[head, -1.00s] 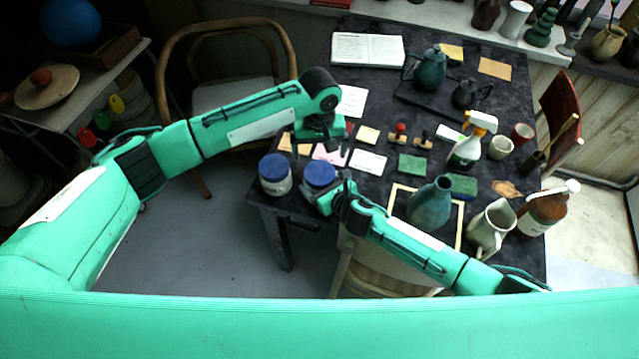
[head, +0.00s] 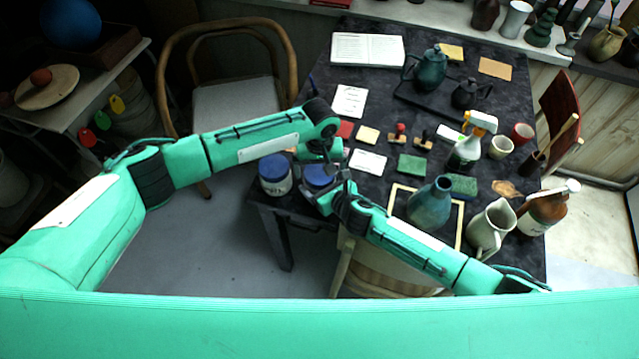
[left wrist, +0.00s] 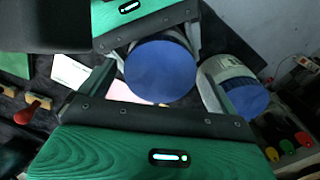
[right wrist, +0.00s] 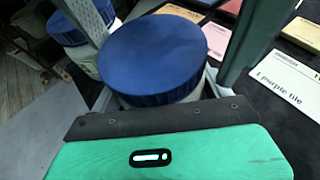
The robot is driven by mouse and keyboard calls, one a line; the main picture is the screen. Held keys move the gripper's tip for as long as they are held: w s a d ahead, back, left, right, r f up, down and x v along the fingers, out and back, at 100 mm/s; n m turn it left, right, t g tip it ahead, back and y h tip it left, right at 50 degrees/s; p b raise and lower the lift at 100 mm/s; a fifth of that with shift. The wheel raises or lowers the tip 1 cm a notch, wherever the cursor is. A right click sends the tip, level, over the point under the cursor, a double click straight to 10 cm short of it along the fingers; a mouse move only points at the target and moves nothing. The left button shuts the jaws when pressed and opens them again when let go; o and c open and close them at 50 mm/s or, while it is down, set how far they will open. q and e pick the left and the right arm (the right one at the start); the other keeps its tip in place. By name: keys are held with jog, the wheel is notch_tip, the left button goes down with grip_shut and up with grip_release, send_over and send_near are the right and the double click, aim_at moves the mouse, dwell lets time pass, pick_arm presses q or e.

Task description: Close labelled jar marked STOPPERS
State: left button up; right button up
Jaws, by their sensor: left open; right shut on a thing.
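Two pale jars with blue lids stand side by side at the table's near left corner. My right gripper (head: 328,198) is shut on the right-hand jar (head: 318,179), whose blue lid (right wrist: 152,55) sits on top; I cannot tell how tightly. My left gripper (head: 322,160) is open over this jar, its fingers either side of the lid in the left wrist view (left wrist: 158,72). The left-hand jar (head: 275,178) stands free with its lid on; it also shows in the left wrist view (left wrist: 232,82). No label is legible, so I cannot tell which says STOPPERS.
Cards and tiles lie behind the jars, including a white card (head: 368,161) and a green tile (head: 411,165). A blue-grey vase (head: 430,205), a pitcher (head: 491,228) and a spray bottle (head: 467,148) stand to the right. A chair (head: 235,105) is at the left.

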pick_arm(q)
jog(key=c, duration=1)
jog(key=o, duration=1.1)
jog(key=shift+r, duration=2.25)
jog(key=shift+c, duration=0.5)
notch_tip(320, 180, up, 2)
jog(key=shift+d+r, duration=0.1)
jog(key=shift+r, duration=0.7)
